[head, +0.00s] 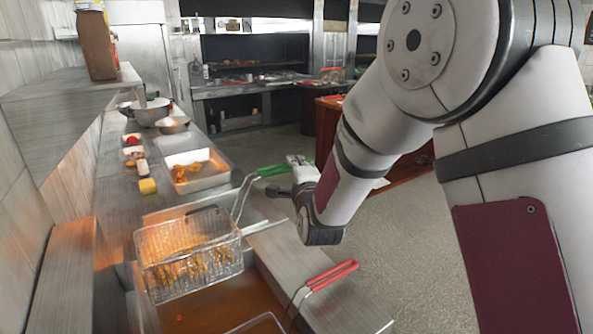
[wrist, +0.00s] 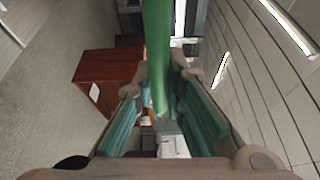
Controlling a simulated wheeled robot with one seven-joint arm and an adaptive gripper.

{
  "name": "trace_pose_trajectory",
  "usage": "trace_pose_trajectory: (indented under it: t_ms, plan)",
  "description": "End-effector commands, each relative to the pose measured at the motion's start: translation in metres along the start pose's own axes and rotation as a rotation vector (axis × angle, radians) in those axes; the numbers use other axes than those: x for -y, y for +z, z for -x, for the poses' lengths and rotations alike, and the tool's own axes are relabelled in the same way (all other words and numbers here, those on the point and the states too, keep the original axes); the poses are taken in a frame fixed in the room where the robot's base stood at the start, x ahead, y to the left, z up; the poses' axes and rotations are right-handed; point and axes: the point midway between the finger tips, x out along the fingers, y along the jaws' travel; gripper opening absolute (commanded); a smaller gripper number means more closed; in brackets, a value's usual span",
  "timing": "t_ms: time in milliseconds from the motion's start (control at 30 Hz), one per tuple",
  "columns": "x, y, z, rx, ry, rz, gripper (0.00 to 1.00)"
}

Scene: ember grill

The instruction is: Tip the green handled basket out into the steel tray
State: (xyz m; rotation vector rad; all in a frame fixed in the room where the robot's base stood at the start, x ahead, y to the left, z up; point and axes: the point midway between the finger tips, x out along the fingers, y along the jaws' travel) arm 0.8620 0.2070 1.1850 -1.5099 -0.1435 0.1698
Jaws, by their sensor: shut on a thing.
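The green handled basket (head: 190,262) is a wire mesh basket holding golden-brown food. It is over the left part of the fryer, with its mesh sides visible above the oil. Its green handle (head: 272,170) reaches up and right to my gripper (head: 292,182). In the wrist view the green handle (wrist: 157,50) runs between the teal-padded fingers of my gripper (wrist: 160,108), which is shut on it. The steel tray (head: 212,181) lies on the counter beyond the basket, with some orange-brown pieces in it. My wrist hides part of the grip in the head view.
A second basket with a red handle (head: 332,274) sits at the fryer's near right. Brown oil (head: 215,306) fills the fryer. A yellow block (head: 148,186), small containers and metal bowls (head: 152,112) line the counter left of and behind the tray. Floor is open at right.

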Motion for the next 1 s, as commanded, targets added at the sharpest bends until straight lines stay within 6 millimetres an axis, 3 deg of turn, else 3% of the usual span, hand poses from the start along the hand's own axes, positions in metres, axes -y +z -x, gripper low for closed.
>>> trace_pose_trajectory:
  t_ms: [267, 1000]
  plan:
    - [0.0, -0.004, -0.002, -0.002, -0.003, -0.003, 0.0]
    - [0.003, -0.045, -0.019, -0.001, -0.002, -0.002, 0.0]
